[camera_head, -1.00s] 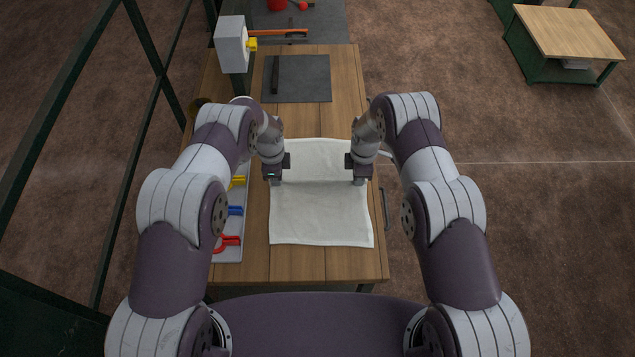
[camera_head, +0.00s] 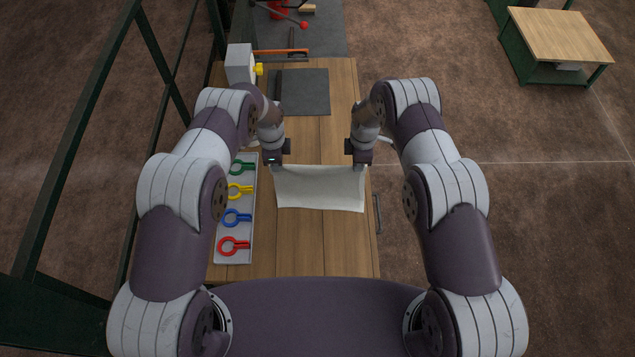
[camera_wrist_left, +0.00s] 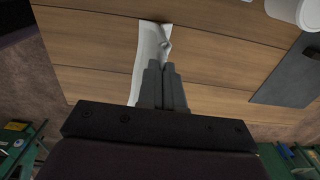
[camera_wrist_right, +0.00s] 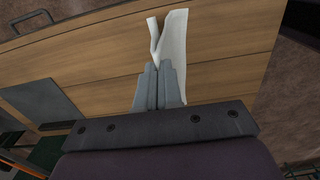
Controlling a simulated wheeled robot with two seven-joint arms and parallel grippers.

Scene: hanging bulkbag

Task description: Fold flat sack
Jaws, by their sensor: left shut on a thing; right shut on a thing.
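The white sack (camera_head: 319,190) hangs between my two grippers over the wooden table in the head view, its top edge pinched near both corners. My left gripper (camera_head: 275,163) is shut on its top left corner, and my right gripper (camera_head: 359,163) is shut on its top right corner. In the left wrist view the closed fingers (camera_wrist_left: 164,68) hold a narrow strip of sack (camera_wrist_left: 148,50). In the right wrist view the closed fingers (camera_wrist_right: 158,68) hold the sack (camera_wrist_right: 174,45), which shows two edges. Whether its lower edge touches the table I cannot tell.
A grey tray (camera_head: 224,254) with several coloured ring-handled tools stands at the table's left side. A dark mat (camera_head: 305,92) and a grey box (camera_head: 240,63) with a yellow knob are further back. The wooden table (camera_head: 300,245) is bare in front of the sack.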

